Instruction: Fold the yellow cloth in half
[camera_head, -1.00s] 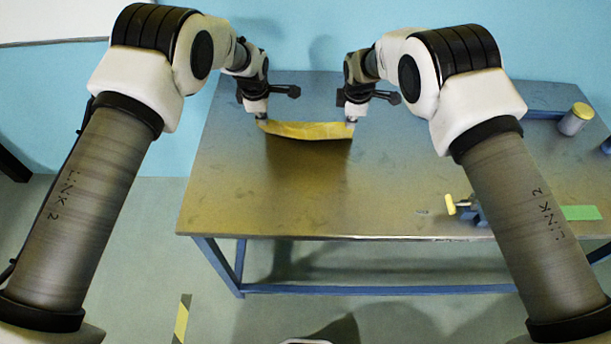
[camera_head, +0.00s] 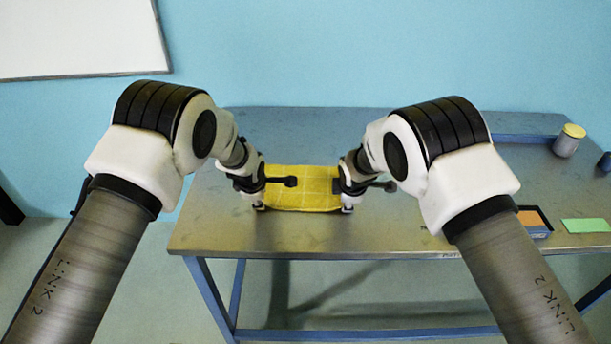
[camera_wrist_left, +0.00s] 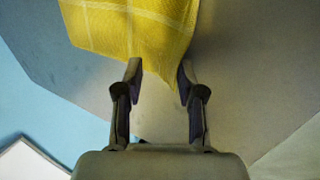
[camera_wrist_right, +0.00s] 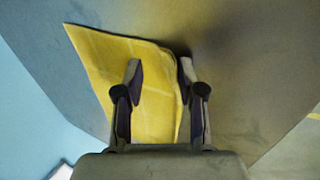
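The yellow checked cloth (camera_head: 308,198) lies on the metal table between my two grippers, close to the table's front edge. My left gripper (camera_head: 258,206) is at its near left corner; in the left wrist view the fingers (camera_wrist_left: 159,68) stand apart with the cloth's corner (camera_wrist_left: 135,35) between and beyond them. My right gripper (camera_head: 348,208) is at the near right corner; in the right wrist view its fingers (camera_wrist_right: 159,68) are apart over the cloth (camera_wrist_right: 100,65). Doubled edges show along one side there, as of stacked layers. The cloth's sides are partly hidden by the grippers.
The table (camera_head: 390,230) is clear around the cloth. A jar with a yellow lid (camera_head: 568,141) stands at the back right. An orange-topped block (camera_head: 533,220) and a green sheet (camera_head: 585,225) lie at the right, partly behind my right arm.

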